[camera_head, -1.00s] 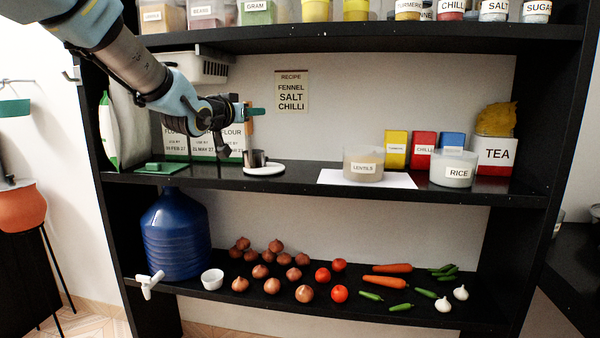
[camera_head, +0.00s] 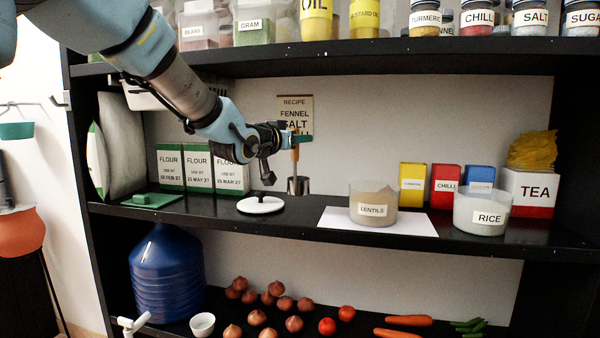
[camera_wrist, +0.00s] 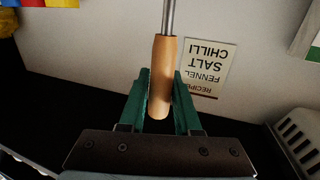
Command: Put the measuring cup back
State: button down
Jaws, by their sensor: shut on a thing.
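The measuring cup (camera_head: 298,186) is a small metal cup on a thin upright stem with a wooden handle. My gripper (camera_head: 298,138) is shut on the wooden handle (camera_wrist: 161,75), with its green fingers on either side. The cup hangs at the bottom, near the middle shelf, between the white lid and the lentils container. I cannot tell whether it touches the shelf. In the wrist view the handle and metal stem show, but the cup itself is out of frame.
A white round lid (camera_head: 260,205) lies left of the cup. The lentils container (camera_head: 373,206) stands on a white sheet (camera_head: 415,226) to the right, beside the rice container (camera_head: 482,212). Flour packs (camera_head: 198,168) stand at the left.

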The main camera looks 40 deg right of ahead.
send_over(298, 193)
jog(key=shift+w+d+f+p, duration=0.1)
jog(key=shift+d+f, duration=0.05)
jog(key=shift+f, duration=0.75)
jog(key=shift+w+d+f+p, duration=0.1)
jog(key=shift+w+f, duration=0.05)
jog(key=shift+f, duration=0.75)
jog(key=shift+w+d+f+p, duration=0.1)
jog(key=shift+d+f, duration=0.05)
jog(key=shift+f, duration=0.75)
jog(key=shift+f, duration=0.2)
jog(key=c, duration=0.6)
grip_release()
jog(key=shift+r, duration=0.1)
jog(key=shift+r, duration=0.2)
jog(key=b+v, duration=0.2)
jog(key=v, duration=1)
